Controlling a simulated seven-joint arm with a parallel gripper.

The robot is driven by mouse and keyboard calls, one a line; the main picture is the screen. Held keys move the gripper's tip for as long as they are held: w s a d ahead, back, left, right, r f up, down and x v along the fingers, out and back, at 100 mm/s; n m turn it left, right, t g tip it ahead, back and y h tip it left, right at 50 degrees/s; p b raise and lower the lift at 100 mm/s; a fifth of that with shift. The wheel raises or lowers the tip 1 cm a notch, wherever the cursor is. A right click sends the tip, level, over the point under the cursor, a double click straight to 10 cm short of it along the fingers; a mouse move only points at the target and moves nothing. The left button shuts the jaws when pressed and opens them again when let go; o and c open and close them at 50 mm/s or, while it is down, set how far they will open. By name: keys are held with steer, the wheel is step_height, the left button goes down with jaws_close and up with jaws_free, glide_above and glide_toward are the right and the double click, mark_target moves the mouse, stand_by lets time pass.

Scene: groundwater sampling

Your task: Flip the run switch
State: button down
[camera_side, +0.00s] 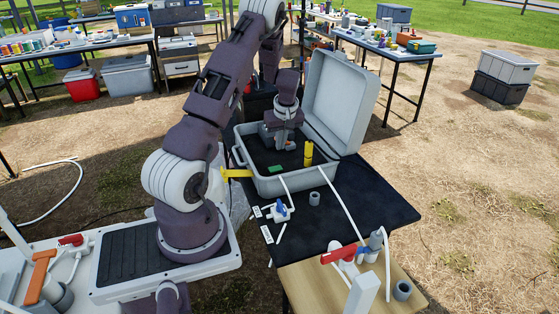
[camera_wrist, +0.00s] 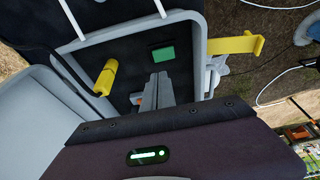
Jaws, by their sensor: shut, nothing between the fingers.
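The open grey case (camera_side: 271,187) stands on the black-topped table, its lid (camera_side: 341,98) raised at the back right. Its dark panel (camera_wrist: 125,85) carries a green rectangle (camera_wrist: 163,54), which also shows in the side view (camera_side: 277,169). My gripper (camera_side: 283,143) is inside the case, low over the panel. Its fingers (camera_wrist: 160,80) are shut and empty. A small orange part (camera_wrist: 138,100) shows beside the fingers in the wrist view; I cannot tell whether it is the run switch or whether they touch. No switch is clearly readable; my gripper hides part of the panel.
A yellow cylinder (camera_side: 308,153) stands at the panel's right side in the side view. A yellow bracket (camera_wrist: 236,45) sticks out from the case's edge. White tubes (camera_side: 343,205) run out over the front. A blue-handled valve (camera_side: 280,211) and grey cup (camera_side: 315,198) are in front.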

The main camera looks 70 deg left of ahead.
mark_target(275, 168)
steer(key=x, duration=0.5)
steer(key=d+x, duration=0.1)
steer(key=x, duration=0.1)
steer(key=shift+a+f, duration=0.15)
steer(key=shift+f, duration=0.75)
steer(key=shift+w+f, duration=0.1)
steer(key=shift+f, duration=0.05)
steer(key=shift+s+r, duration=0.25)
steer(key=shift+s, duration=0.5)
steer(key=a+v, duration=0.1)
steer(key=v, duration=1.3)
